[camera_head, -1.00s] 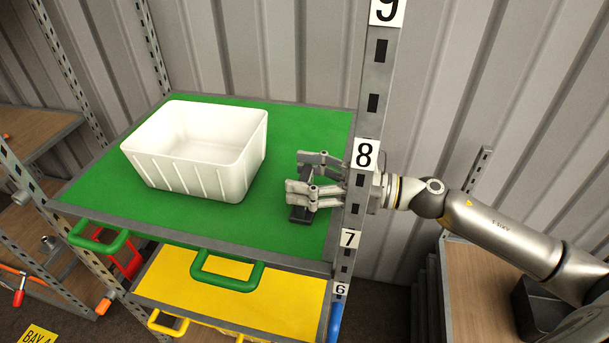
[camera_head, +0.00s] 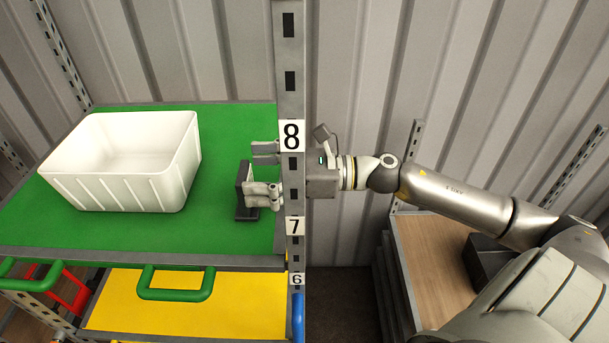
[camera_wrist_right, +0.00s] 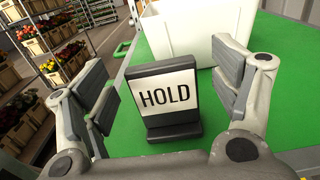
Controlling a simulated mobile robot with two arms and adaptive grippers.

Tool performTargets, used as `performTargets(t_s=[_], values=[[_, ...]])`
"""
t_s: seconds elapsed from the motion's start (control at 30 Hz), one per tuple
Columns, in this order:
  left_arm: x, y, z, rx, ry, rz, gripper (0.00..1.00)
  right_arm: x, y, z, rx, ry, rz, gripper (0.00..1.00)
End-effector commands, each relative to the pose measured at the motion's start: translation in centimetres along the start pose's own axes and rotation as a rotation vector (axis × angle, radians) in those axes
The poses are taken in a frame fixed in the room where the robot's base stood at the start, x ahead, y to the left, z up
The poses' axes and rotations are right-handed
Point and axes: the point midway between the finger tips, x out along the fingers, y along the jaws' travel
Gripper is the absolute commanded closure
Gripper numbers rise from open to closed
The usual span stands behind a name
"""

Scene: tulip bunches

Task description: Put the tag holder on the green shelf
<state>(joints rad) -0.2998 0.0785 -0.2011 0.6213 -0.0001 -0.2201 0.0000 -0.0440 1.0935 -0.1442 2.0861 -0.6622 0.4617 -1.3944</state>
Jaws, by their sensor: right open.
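The tag holder (camera_head: 244,190), a small dark stand, stands upright on the green shelf (camera_head: 225,140), right of the white bin. In the right wrist view the tag holder (camera_wrist_right: 167,98) shows a white card reading HOLD and stands on the green surface (camera_wrist_right: 280,70). My right gripper (camera_head: 262,172) reaches in past the shelf post from the right. It is open, with its fingers spread on either side of the tag holder (camera_wrist_right: 165,95) and gaps showing in the wrist view. My left gripper is not in view.
A white bin (camera_head: 125,192) sits on the green shelf left of the tag holder. A grey post (camera_head: 290,90) with number labels stands at the shelf's right edge, close to my right gripper. A yellow shelf (camera_head: 190,310) lies below. Flower racks (camera_wrist_right: 55,60) show behind in the wrist view.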

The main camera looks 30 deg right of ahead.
Motion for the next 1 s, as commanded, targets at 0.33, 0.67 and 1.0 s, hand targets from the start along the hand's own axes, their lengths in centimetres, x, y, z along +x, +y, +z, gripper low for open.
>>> performTargets(t_s=[0.33, 0.67, 1.0], values=[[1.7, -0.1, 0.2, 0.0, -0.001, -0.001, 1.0, -3.2, 0.1, -0.3, 0.002, 0.003, 0.001, 0.17], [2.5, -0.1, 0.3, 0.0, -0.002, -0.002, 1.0, -6.2, 0.1, -0.2, 0.002, 0.001, 0.001, 0.17], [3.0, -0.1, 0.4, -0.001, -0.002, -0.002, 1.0, -8.8, 0.0, -0.1, 0.002, -0.001, 0.002, 0.17]])
